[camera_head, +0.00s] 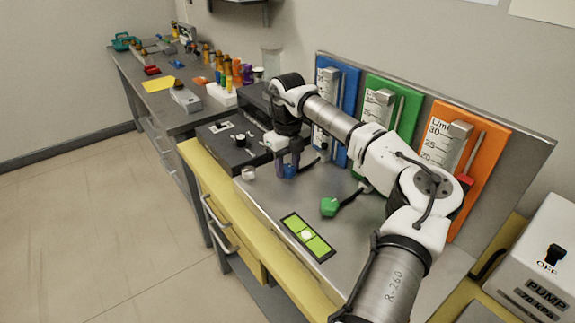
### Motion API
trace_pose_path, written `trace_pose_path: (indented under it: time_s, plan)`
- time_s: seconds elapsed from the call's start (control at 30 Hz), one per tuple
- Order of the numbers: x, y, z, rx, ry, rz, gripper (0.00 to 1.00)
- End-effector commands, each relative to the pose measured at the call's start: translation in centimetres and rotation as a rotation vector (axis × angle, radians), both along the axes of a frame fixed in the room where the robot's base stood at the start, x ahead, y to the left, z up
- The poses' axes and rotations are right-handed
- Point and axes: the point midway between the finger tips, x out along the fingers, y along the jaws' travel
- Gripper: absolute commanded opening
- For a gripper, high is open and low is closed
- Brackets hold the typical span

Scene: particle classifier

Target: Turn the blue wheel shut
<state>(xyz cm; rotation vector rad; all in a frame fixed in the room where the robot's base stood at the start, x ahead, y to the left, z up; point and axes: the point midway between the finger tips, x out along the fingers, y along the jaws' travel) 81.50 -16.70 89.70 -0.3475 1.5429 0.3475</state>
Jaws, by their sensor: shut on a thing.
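The blue wheel (289,171) stands low on the metal panel, in front of the blue flow gauge board (349,82). My gripper (288,163) reaches down onto it from above, its fingers shut on the wheel. The fingers cover much of the wheel, so how far it is turned cannot be told. A dark stem runs from the wheel toward the blue board. My arm hides part of the blue board and its scale.
A green wheel (329,206) stands to the right, before the green board (404,95). An orange board (480,125) is further right, partly behind my arm. A bubble level (307,236) lies in front. A white pump box (540,262) stands at right.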

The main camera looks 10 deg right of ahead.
Motion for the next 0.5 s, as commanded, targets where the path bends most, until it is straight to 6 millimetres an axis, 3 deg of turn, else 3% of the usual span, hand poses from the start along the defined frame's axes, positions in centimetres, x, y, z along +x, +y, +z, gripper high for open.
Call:
trace_pose_path:
  time_s: [0.37, 0.4, 0.5]
  plan:
    - [-0.02, -0.09, 0.01, -0.001, 0.000, -0.006, 0.15]
    - [-0.02, -0.09, 0.01, -0.001, 0.000, -0.006, 0.39]
    - [-0.03, -0.08, 0.01, -0.001, 0.000, -0.005, 0.52]
